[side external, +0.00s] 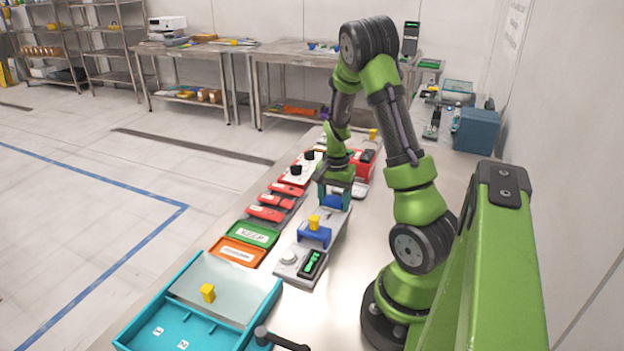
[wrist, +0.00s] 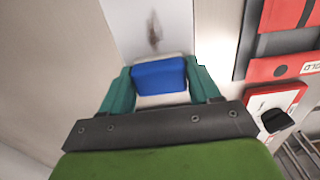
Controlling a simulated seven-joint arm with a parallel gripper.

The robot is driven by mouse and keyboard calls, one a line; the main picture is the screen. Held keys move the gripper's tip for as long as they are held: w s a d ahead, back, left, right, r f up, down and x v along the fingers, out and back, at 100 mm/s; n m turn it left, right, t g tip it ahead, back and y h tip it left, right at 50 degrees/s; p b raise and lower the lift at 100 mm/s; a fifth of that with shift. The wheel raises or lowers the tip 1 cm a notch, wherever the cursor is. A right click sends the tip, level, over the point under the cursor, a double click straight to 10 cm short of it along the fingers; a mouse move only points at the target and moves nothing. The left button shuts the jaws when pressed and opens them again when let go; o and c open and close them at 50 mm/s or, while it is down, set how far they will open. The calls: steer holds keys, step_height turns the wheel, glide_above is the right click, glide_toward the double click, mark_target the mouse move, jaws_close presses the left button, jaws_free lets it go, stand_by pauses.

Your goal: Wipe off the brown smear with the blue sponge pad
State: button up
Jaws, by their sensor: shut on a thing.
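The blue sponge pad (wrist: 159,76) is between the two teal fingers of my gripper (wrist: 162,84) in the wrist view. My gripper is shut on it. The pad has a pale layer along its far edge. The brown smear (wrist: 154,34) is a thin dark streak on a light grey plate (wrist: 127,22), just beyond the pad and apart from it in the picture. In the side external view my gripper (side external: 333,196) is low over the bench with the blue pad (side external: 332,202) between its fingers. The smear cannot be made out there. The exact height of the pad above the plate cannot be told.
Red items (side external: 265,213) line the bench left of my gripper. A blue stand with a yellow block (side external: 314,222) and a device with a green display (side external: 312,263) are nearer the camera. A teal tray (side external: 134,335) lies at the front. Red panels (wrist: 288,68) are at right in the wrist view.

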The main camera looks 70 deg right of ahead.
mark_target(325, 224)
steer(key=shift+a, duration=3.5)
steer(key=shift+c, duration=0.4)
steer(key=d, duration=0.6)
steer(key=shift+d, duration=0.25)
steer(key=shift+d+r, duration=0.25)
steer(key=shift+r, duration=3.8)
steer(key=w+a+r+n, duration=0.4)
steer(key=w+a+n, duration=0.3)
steer(key=w+a, duration=0.5)
steer(key=a+r+n, duration=0.2)
steer(key=a+n, duration=0.3)
steer(key=a, duration=0.2)
steer(key=a+r+n, duration=0.3)
steer(key=a+n, duration=0.3)
steer(key=a, duration=0.2)
steer(key=shift+w+r, duration=0.15)
steer(key=shift+w, duration=0.15)
